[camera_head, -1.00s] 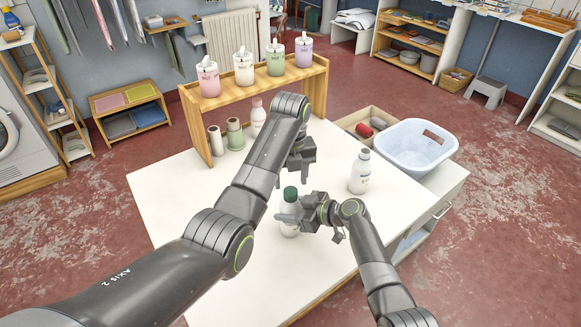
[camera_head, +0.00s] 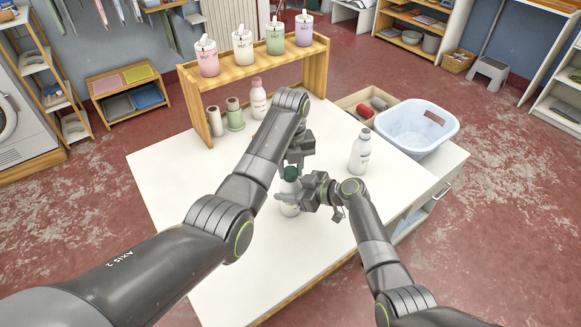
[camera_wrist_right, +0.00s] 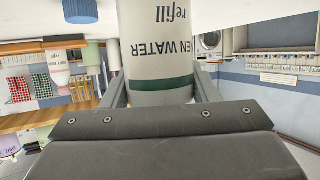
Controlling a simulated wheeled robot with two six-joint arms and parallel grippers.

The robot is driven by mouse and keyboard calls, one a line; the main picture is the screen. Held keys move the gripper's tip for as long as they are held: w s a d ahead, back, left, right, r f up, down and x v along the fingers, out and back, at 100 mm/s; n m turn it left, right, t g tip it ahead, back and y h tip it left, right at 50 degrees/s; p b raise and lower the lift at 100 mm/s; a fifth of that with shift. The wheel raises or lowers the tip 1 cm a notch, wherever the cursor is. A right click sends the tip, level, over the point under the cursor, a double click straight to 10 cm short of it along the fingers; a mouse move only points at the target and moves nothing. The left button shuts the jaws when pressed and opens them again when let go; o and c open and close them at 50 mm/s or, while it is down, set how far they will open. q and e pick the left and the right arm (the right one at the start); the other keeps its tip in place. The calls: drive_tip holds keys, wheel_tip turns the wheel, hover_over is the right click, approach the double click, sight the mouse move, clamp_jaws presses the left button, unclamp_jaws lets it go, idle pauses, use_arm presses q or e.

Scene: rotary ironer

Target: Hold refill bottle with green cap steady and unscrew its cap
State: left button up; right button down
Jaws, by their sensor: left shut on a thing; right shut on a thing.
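The refill bottle (camera_head: 289,209) stands upright on the white table, white with a green cap (camera_head: 291,173). My right gripper (camera_head: 290,197) is shut on its body from the right. In the right wrist view the bottle (camera_wrist_right: 160,50) appears upside down between the fingers, with "refill" lettering and a dark green band. My left gripper (camera_head: 294,163) points down at the green cap and is shut on it, partly hiding it. The fingertips' exact contact on the cap is hard to see.
A white bottle (camera_head: 360,152) stands to the right on the table (camera_head: 190,190). A wooden shelf (camera_head: 255,67) at the back carries several tissue-topped canisters. Under it stand a pink-capped bottle (camera_head: 258,100) and two rolls. A pale blue basket (camera_head: 416,130) is at the right.

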use_arm(q)
drive_tip(key=n, duration=0.6)
drive_tip(key=shift+n, duration=0.3)
drive_tip(key=n, duration=1.5)
drive_tip(key=shift+r, duration=0.1)
drive_tip(key=n, duration=0.4)
drive_tip(key=shift+n, duration=0.3)
drive_tip(key=n, duration=2.8)
drive_tip(key=shift+r, duration=0.1)
drive_tip(key=shift+r, duration=0.15)
